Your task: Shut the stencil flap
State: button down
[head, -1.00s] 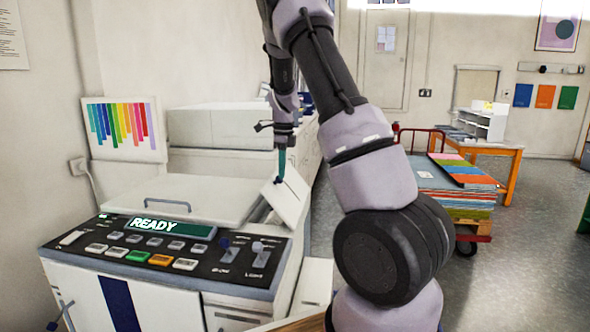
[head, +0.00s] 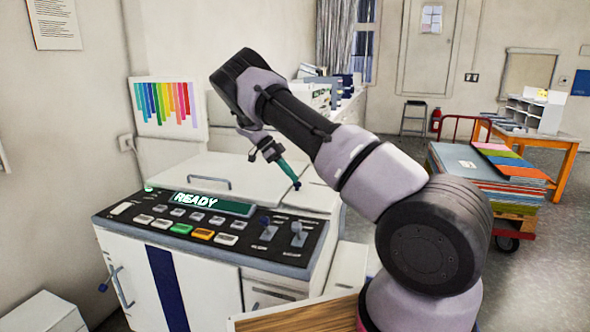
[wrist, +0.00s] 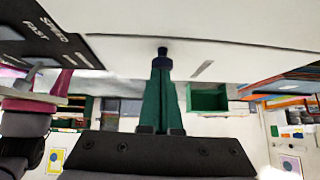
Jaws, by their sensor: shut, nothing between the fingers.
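The white printing machine (head: 150,232) stands at left with its panel reading READY. Its stencil flap (head: 316,199) is at the right end of the top and appears to lie flat, level with the top around it. My gripper (head: 297,186) is shut and empty, its green fingers pointing down and right with the dark tips at or just above the flap. In the wrist view my shut fingers (wrist: 162,52) point at a broad white surface (wrist: 230,40). Whether the tips touch it, I cannot tell.
The control panel (head: 215,233) with buttons and levers lies in front of the flap. A red trolley (head: 487,190) with coloured paper stacks stands to the right. A wooden-topped surface (head: 295,315) is near my base. Floor is open at right.

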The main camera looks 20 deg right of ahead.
jog(key=shift+w+a+f, duration=0.15)
jog(key=shift+a+f, duration=0.1)
jog(key=shift+f, duration=0.4)
jog(key=shift+a+f, duration=0.1)
jog(key=shift+f, duration=0.05)
